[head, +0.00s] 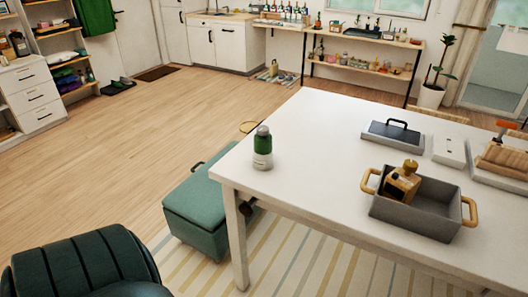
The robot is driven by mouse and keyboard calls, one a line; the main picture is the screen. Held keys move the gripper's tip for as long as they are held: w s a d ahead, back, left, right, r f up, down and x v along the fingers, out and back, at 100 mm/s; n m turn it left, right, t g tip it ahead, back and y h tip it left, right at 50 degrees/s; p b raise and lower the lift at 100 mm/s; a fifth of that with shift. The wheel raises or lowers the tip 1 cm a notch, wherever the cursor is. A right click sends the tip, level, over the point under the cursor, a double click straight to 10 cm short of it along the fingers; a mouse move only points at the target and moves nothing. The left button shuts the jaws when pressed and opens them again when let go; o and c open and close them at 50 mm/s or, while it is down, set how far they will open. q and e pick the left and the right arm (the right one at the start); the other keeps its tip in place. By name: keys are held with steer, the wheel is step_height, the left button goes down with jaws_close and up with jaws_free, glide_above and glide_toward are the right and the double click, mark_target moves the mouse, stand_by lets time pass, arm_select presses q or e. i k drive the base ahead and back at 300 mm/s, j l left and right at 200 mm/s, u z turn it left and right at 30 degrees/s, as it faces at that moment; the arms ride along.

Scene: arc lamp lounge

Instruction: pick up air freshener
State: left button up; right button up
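A green and white bottle with a grey cap (262,148), which looks like the air freshener, stands upright on the white table (310,135) near its left edge. Nothing touches it and its whole front is visible. Neither of my grippers shows in the head view.
A grey bin with wooden handles (428,209) holds an amber bottle (402,182) on the table's right side. A dark tray with a handle (392,136) and a white box (448,151) lie behind it. A green storage bench (198,213) stands left of the table, and a dark green armchair (80,268) is at front left. Wooden floor (120,150) is open.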

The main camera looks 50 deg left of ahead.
mark_target(260, 163)
steer(key=i+l, duration=0.1)
steer(key=i, duration=0.4)
steer(key=u, duration=1.7)
